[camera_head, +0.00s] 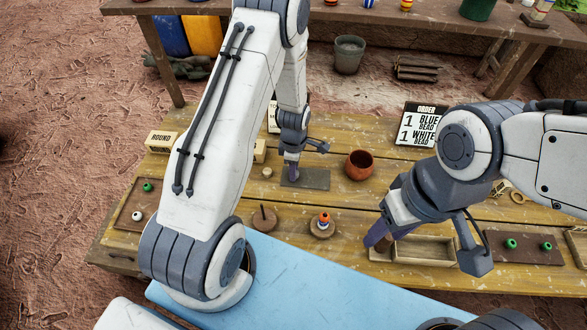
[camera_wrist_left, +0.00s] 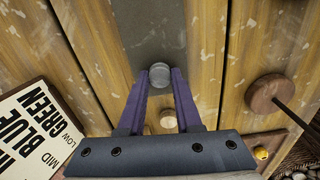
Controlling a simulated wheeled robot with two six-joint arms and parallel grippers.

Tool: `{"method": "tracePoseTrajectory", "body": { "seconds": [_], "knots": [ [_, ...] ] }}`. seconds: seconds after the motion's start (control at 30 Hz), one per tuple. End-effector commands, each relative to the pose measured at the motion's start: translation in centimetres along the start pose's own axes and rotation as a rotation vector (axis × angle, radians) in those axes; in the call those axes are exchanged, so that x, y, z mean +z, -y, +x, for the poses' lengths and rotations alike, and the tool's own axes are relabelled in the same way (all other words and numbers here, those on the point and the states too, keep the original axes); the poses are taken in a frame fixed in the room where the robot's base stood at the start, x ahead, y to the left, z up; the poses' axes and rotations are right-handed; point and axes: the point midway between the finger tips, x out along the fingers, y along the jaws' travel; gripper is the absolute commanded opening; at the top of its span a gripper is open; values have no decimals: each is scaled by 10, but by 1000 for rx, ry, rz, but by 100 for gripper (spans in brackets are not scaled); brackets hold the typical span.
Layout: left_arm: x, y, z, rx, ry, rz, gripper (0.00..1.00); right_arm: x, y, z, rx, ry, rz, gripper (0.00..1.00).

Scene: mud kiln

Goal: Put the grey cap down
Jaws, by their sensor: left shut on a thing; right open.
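In the left wrist view the grey cap (camera_wrist_left: 160,76), a small round grey piece, sits between the purple fingertips of my left gripper (camera_wrist_left: 160,82). My left gripper (camera_head: 292,172) points down over the grey mat (camera_head: 317,180); the arm comes in from above, and the cap cannot be made out in the head view. The mat also shows in the left wrist view (camera_wrist_left: 155,28), under and beyond the cap. I cannot tell whether the cap touches the mat. My right gripper (camera_head: 382,238) is open at the left end of a wooden box.
The wooden box (camera_head: 425,247) stands front right. A peg stand (camera_head: 264,218) and a second one with beads (camera_head: 323,226) stand in front of the mat. A brown pot (camera_head: 359,165) is right of it. Bead trays lie left (camera_head: 130,215) and right (camera_head: 515,258). An order sign (camera_head: 420,126) stands behind.

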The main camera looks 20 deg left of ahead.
Motion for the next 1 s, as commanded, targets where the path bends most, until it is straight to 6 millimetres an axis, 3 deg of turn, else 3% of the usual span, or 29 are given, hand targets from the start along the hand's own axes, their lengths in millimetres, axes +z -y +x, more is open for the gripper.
{"method": "tracePoseTrajectory", "body": {
  "seconds": [0.03, 0.07, 0.13, 0.57, 0.67, 1.0],
  "knots": [
    [0, 0, 3, 0, 0, 0, 0, 0, 0, 3, 0, 0, 0, 50],
    [0, 0, 3, 0, 0, 0, 37, 0, 0, 3, 0, 0, 0, 50],
    [0, 0, 2, 0, 0, 0, 63, 0, 0, 2, 0, 0, 0, 50],
    [0, 0, -5, 2, 0, 0, 63, 0, 0, 0, 0, 0, 0, 50],
    [0, -1, -17, 4, 1, 0, 63, 0, 0, 4, 0, 0, 0, 50],
    [0, -1, -84, 5, 1, 0, 63, 1, -1, 15, 0, 0, 0, 50]
  ]
}}
